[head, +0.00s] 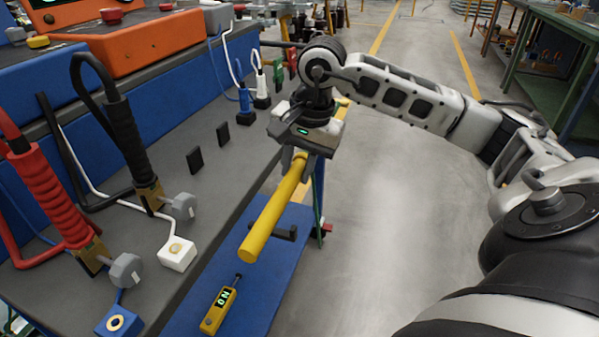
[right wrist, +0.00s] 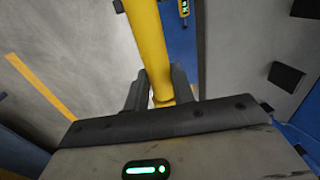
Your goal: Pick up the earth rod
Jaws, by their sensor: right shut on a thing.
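The earth rod is a thick yellow rod (head: 268,222) in the head view, held tilted with its near end lower, over the bench's front edge and a lower blue surface. My right gripper (head: 297,160) is shut on it near its far end. In the right wrist view the yellow rod (right wrist: 148,45) runs up from between the two dark fingers of my right gripper (right wrist: 162,92). The part of the rod between the fingers is partly hidden. My left gripper is not in view.
The grey bench top (head: 215,190) holds a red cable clamp (head: 50,195), a black cable clamp (head: 130,140) and small dark blocks. A yellow tester (head: 218,311) lies on the blue lower surface (head: 262,290). Open floor (head: 385,190) lies to the right.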

